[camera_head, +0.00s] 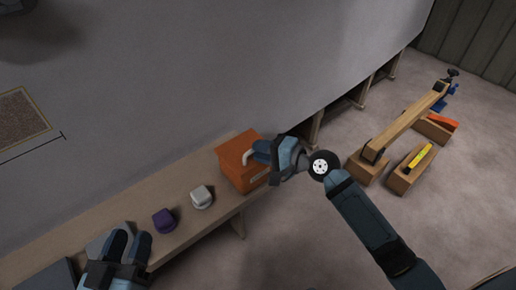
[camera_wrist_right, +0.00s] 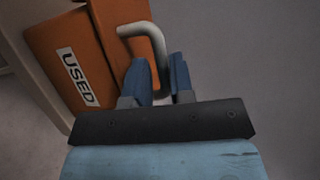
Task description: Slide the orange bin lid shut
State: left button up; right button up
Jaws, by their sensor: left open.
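The orange bin (camera_head: 236,167) stands on the long bench against the wall. In the right wrist view, its side (camera_wrist_right: 70,62) carries a white "USED" label. The orange lid (camera_wrist_right: 122,18) has a bent grey handle (camera_wrist_right: 147,33). I cannot tell how far open the lid is. My right gripper (camera_head: 268,154) is at the bin's right end. In the wrist view its blue fingers (camera_wrist_right: 162,82) lie on both sides of the handle and look shut on it. My left gripper (camera_head: 126,243) is open at the bench's near left, well away from the bin.
A purple block (camera_head: 164,220) and a pale grey block (camera_head: 202,196) sit on the bench (camera_head: 185,236) left of the bin. A wooden beam (camera_head: 408,122) on supports stands at right, with a yellow level (camera_head: 418,157) beside it. The floor between is clear.

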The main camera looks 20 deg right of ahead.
pick_arm(q)
jog(key=shift+g+y, duration=0.8)
jog(key=f, duration=0.2)
jog(key=a+f+p, duration=0.1)
jog(key=shift+s+a+f, duration=0.15)
jog(key=shift+a+f, duration=0.05)
jog(key=shift+f, duration=0.2)
pick_arm(e)
jog(key=v, duration=1.2)
jog(key=shift+s+d+r, duration=0.2)
jog(key=shift+s, duration=0.05)
pick_arm(q)
jog(key=shift+d+r, duration=0.1)
jog(key=shift+r, duration=0.05)
